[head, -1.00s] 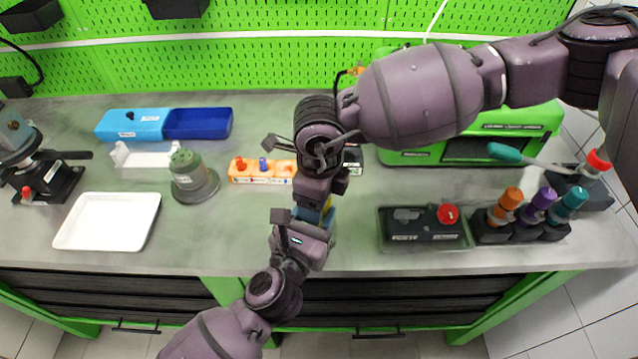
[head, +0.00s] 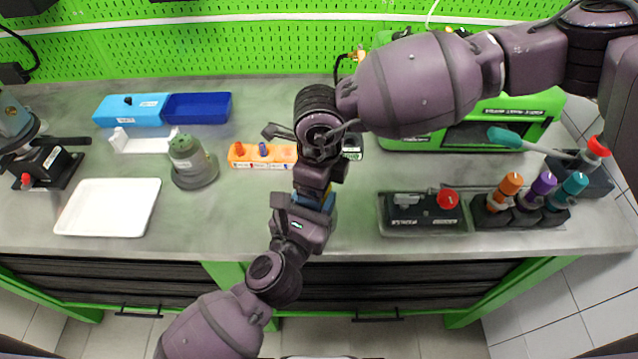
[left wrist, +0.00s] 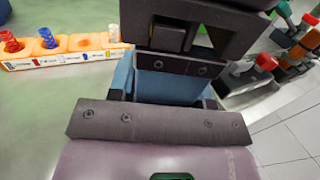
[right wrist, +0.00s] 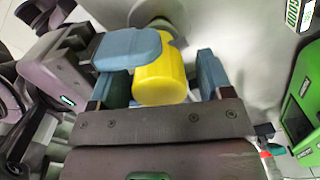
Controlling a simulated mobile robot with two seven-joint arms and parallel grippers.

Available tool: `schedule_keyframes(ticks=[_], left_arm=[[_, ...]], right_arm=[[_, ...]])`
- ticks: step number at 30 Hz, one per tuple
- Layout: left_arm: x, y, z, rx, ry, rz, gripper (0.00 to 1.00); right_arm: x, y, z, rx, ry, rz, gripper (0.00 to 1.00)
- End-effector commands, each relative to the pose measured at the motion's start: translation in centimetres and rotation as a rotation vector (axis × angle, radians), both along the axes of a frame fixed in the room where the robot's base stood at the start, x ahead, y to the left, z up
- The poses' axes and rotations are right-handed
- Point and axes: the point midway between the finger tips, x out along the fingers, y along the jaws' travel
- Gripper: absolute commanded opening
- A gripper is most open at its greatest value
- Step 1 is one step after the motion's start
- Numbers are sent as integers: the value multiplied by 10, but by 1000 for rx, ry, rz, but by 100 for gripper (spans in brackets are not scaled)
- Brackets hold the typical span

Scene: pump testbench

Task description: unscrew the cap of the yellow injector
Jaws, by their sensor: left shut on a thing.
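The yellow injector (right wrist: 160,82) shows in the right wrist view, in the air where my two grippers meet. My right gripper (right wrist: 165,72) has its blue fingers on either side of it, with a gap visible beside the yellow. My left gripper (head: 314,204) comes in from below and is shut on the injector; one of its blue fingers (right wrist: 126,48) overlaps the yellow from the left. In the head view, the grippers and right arm hide nearly all of the injector. The left wrist view shows blue fingers but not the injector. The cap's seam cannot be made out.
An orange rack (head: 262,154) with red and blue injectors stands behind the grippers; the left wrist view also shows a white one (left wrist: 114,33). A grey-green pot (head: 192,165) and white tray (head: 108,207) lie left. A black fixture (head: 422,213) and coloured-knob stand (head: 528,205) lie right.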

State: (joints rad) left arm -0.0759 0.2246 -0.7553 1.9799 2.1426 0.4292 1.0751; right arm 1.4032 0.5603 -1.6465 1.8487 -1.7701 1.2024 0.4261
Motion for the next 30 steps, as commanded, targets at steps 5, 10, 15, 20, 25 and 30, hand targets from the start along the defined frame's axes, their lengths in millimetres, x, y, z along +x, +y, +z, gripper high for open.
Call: schedule_keyframes(ticks=[5,10,15,20,25,30], left_arm=[[0,0,0,0,0,0,0],[0,0,0,0,0,0,0],[0,0,0,0,0,0,0],[0,0,0,0,0,0,0],[0,0,0,0,0,0,0],[0,0,0,0,0,0,56]], right_arm=[[0,0,0,0,0,0,73],[1,0,6,1,-1,0,73],[0,0,24,1,-1,1,73],[0,0,42,1,-1,-1,73],[0,0,46,0,0,0,73],[0,0,45,0,0,0,73]])
